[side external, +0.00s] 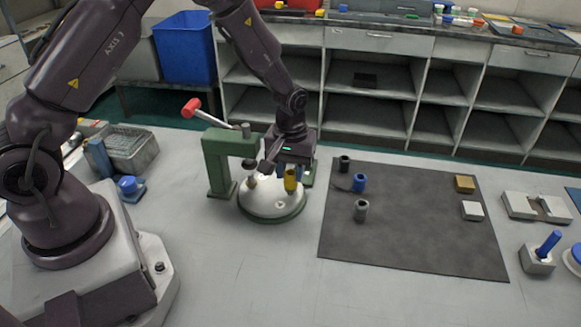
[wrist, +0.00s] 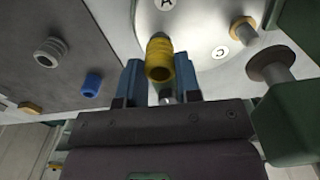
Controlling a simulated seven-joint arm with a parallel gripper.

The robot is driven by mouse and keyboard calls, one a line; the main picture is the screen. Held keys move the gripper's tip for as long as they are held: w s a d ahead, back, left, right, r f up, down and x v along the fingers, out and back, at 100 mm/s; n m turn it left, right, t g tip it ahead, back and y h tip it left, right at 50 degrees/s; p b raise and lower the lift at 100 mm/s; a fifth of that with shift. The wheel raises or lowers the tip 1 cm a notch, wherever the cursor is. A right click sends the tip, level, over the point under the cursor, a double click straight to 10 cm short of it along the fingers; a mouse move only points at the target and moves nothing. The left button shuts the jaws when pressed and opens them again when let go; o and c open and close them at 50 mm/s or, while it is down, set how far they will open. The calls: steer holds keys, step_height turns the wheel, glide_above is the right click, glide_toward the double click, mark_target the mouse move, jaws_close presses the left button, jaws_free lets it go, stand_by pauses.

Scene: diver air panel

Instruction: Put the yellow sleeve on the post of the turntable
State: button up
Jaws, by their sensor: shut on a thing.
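The yellow sleeve (side external: 291,182) is held between the blue fingers of my gripper (side external: 291,171), over the right part of the turntable (side external: 262,207). The turntable is a pale domed disc with a green rim. In the wrist view the ribbed yellow sleeve (wrist: 159,57) sits between the two fingertips, in front of the disc (wrist: 205,45) with its letters A and C. A tan peg (wrist: 243,29) stands on the disc near C. A small silver piece shows between the fingers; I cannot tell if it is a post. Whether the sleeve touches the turntable is hidden.
A green press frame (side external: 216,160) with a red-knobbed lever (side external: 192,107) stands close left of my gripper. A dark mat (side external: 415,235) at right holds a blue sleeve (side external: 360,183), a grey sleeve (side external: 361,210), a black sleeve (side external: 344,163) and blocks.

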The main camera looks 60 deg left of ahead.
steer(key=shift+f, duration=0.3)
stand_by(0.5)
steer(key=o, duration=1.3)
steer(key=shift+o, duration=0.2)
steer(key=shift+r, duration=0.1)
steer(key=shift+r, duration=3.7)
